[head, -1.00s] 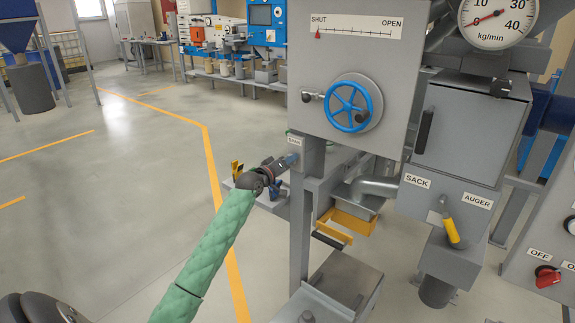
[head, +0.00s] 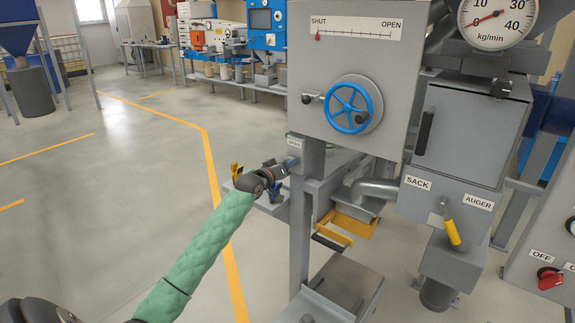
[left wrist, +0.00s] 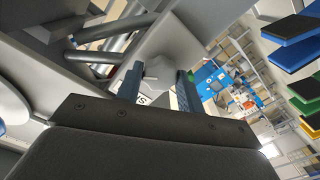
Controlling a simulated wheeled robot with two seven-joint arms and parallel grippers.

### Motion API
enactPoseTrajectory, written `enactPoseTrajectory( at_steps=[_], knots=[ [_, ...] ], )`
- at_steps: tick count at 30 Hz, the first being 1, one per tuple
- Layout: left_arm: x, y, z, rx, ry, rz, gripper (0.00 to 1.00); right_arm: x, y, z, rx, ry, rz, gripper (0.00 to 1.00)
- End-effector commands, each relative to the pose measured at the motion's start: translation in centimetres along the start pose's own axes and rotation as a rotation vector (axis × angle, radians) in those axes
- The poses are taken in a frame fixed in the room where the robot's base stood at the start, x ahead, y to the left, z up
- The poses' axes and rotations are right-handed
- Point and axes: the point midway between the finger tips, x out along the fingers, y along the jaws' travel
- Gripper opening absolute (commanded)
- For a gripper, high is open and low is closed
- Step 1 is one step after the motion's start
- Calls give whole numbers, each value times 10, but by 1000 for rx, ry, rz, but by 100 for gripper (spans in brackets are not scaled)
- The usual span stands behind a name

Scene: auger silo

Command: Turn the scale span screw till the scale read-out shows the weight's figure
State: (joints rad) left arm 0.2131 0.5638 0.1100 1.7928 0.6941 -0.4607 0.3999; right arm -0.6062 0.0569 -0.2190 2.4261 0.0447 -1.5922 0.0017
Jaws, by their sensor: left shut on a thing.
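The span screw is a pale grey star-shaped knob (left wrist: 156,73) in the left wrist view, under a plate partly lettered beside it. My left gripper (left wrist: 160,72) has its two blue-grey fingers on either side of the knob and is shut on it. In the head view my left gripper (head: 286,163) reaches the grey box with the SPAN label (head: 294,143), left of the post; the knob is hidden there. The scale read-out's figure and the weight do not show clearly in either view. My right gripper is out of view.
A grey panel with a blue handwheel (head: 354,107) hangs just above and right of the gripper. A yellow-edged sack clamp (head: 348,224), a grey platform (head: 346,284) and a yellow lever (head: 452,232) stand right. Open floor lies left.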

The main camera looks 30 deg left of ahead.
Motion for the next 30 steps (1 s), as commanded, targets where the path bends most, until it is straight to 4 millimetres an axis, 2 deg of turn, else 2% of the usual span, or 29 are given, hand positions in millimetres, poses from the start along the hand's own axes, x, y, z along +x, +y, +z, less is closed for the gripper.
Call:
enactPoseTrajectory(
  at_steps=[1,2,4,5,13,17,30],
  knots=[
    [0,-1,4,-2,-6,-1,15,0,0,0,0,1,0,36],
    [0,-1,4,-2,-6,-1,43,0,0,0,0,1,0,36],
    [0,-1,3,-2,-5,-1,57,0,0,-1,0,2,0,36],
    [0,-1,3,-2,-4,-1,59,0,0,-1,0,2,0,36],
    [0,0,1,-1,-2,0,59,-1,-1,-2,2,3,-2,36],
    [-7,-1,2,-1,-2,-1,59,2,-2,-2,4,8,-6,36],
    [-63,-2,3,-2,-3,-1,59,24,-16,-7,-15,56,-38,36]
  ],
)
